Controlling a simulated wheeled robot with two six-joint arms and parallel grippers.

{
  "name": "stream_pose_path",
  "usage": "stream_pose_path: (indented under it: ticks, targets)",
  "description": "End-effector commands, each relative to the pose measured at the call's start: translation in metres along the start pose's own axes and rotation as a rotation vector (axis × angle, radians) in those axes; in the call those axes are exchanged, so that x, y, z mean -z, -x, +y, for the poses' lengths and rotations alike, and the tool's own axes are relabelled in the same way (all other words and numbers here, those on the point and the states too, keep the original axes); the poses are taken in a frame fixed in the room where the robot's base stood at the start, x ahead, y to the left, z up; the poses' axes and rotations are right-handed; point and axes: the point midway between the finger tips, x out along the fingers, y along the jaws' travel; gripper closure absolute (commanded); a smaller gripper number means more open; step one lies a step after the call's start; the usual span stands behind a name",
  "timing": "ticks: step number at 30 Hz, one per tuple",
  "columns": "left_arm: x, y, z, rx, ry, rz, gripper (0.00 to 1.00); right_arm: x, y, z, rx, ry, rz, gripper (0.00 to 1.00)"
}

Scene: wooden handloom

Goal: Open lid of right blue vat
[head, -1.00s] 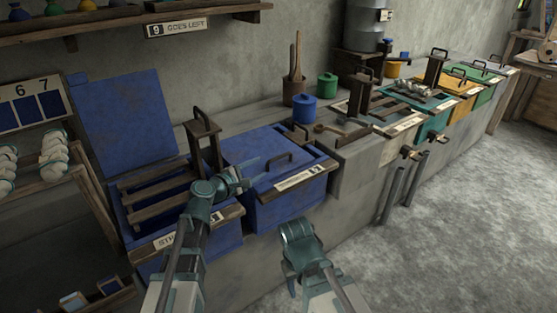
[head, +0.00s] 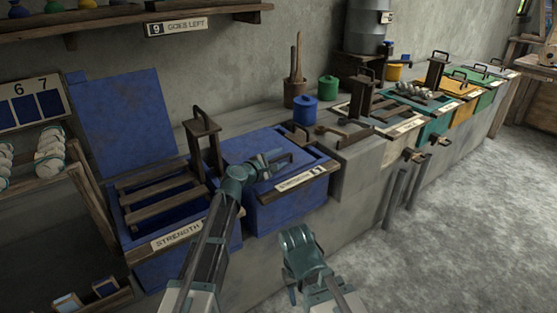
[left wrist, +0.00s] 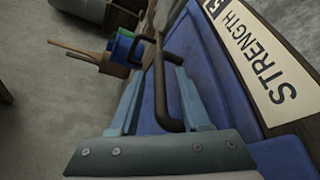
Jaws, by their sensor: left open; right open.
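The right blue vat (head: 285,210) has its blue lid (head: 245,148) shut, with a dark bar handle (head: 283,158) on top. My left gripper (head: 272,160) is open at this handle. In the left wrist view, the dark handle (left wrist: 164,85) stands between the two open fingers of my left gripper (left wrist: 155,80); I cannot tell whether they touch it. The lid's blue top (left wrist: 215,75) lies beyond the fingers, beside a "STRENGTH" label (left wrist: 262,60). My right gripper (head: 299,250) is low in front of the counter, away from the vat; its fingers are hard to make out.
The left blue vat (head: 170,265) is open, its lid (head: 122,115) raised against the wall. Small blue (head: 304,110) and green (head: 327,88) pots stand behind the right vat. Floor at right is clear.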

Motion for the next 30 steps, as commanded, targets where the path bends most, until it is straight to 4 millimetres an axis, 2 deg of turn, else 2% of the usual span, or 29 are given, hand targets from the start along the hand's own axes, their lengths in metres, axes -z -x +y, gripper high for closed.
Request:
stream_pose_path:
  ticks: [3, 11, 30]
  targets:
    - [-0.0001, 0.0002, 0.0, 0.0, 0.0, 0.0, 0.53, 0.0, 0.0001, 0.0, 0.0, 0.0, 0.0, 0.5]
    - [0.0001, 0.0004, 0.0, 0.0, 0.0, 0.0, 1.0, 0.0, 0.0001, 0.0, 0.0, 0.0, 0.0, 0.5]
    - [0.0001, 0.0006, -0.0002, 0.0, 0.0, 0.0, 1.0, 0.0, 0.0, 0.0, 0.0, 0.0, 0.0, 0.5]
